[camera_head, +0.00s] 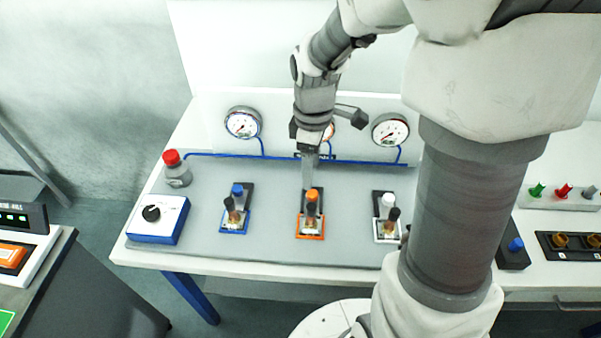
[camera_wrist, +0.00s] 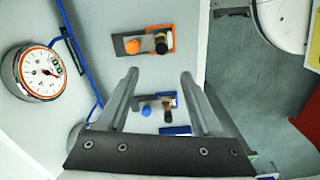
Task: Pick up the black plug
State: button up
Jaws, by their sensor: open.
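Three stations stand on the grey panel: a blue one (camera_head: 233,230), an orange one (camera_head: 309,235) and a white one (camera_head: 386,238). Each has a coloured knob and a dark-topped plug; the blue station's dark plug (camera_head: 230,204), the orange station's (camera_head: 311,210) and the white station's (camera_head: 394,214) all look black. I cannot tell which is meant. My gripper (camera_head: 308,180) points down just behind and above the orange station. In the wrist view my gripper (camera_wrist: 159,76) is open and empty, its fingertips between the orange station's black plug (camera_wrist: 162,48) and the blue station's dark plug (camera_wrist: 168,104).
Pressure gauges (camera_head: 242,123) and blue piping (camera_head: 225,155) stand behind the stations. At far right are coloured knobs (camera_head: 563,190) and sockets. The panel's front strip is clear.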

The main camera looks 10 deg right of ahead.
send_over(311, 206)
jog(key=f, duration=0.8)
jog(key=shift+w, duration=0.25)
jog(key=f, duration=0.2)
jog(key=f+p, duration=0.1)
jog(key=f, duration=0.1)
jog(key=shift+s+f, duration=0.1)
jog(key=shift+s, duration=0.2)
jog(key=shift+f, duration=0.6)
grip_shut()
